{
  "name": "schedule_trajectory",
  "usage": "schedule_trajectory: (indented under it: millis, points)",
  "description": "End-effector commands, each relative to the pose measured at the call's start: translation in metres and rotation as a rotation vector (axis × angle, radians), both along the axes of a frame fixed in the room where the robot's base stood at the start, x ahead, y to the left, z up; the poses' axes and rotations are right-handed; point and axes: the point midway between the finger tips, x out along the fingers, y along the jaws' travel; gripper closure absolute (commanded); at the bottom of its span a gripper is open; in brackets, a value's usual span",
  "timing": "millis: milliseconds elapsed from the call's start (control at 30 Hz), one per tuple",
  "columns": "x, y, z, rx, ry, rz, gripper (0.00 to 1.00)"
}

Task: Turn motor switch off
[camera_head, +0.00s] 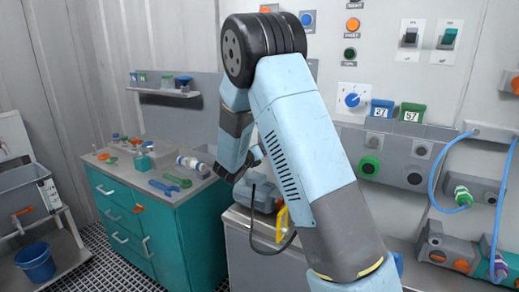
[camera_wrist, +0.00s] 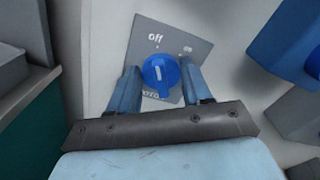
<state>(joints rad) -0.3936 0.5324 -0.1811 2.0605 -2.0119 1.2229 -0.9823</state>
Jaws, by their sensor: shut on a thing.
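The motor switch (camera_wrist: 160,73) is a round blue knob with a white line, on a grey plate (camera_wrist: 183,45) marked "off" at the upper left and "on" at the upper right. In the wrist view the white line points roughly up, toward the "off" side. My gripper (camera_wrist: 159,82) has one finger on each side of the knob and is shut on it. The lower part of the plate is partly covered by my fingers. In the head view my arm hides the switch, and the fingertips do not show clearly.
A teal cabinet (camera_head: 175,232) with tools on top stands left of my arm. A grey device (camera_head: 262,195) sits close by on a counter. In the wrist view a blue block (camera_wrist: 288,38) is close on the right. A blue bucket (camera_head: 36,262) is at the lower left.

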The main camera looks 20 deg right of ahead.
Motion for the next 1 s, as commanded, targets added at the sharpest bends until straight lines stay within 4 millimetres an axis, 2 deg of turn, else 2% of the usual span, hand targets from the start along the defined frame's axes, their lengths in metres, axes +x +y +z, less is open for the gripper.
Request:
schedule_trajectory:
  millis: [433, 467, 600, 700, 1000]
  points:
    - [0.0014, 0.0014, 0.0015, -0.006, 0.003, 0.004, 0.82]
    - [0.0014, 0.0014, 0.0014, -0.006, 0.003, 0.004, 0.48]
    - [0.0009, 0.0011, 0.0008, -0.006, 0.003, 0.002, 0.35]
    - [0.0006, 0.0007, 0.0005, -0.006, 0.004, 0.002, 0.28]
    - [-0.0027, 0.0036, 0.0001, -0.005, 0.005, 0.001, 0.28]
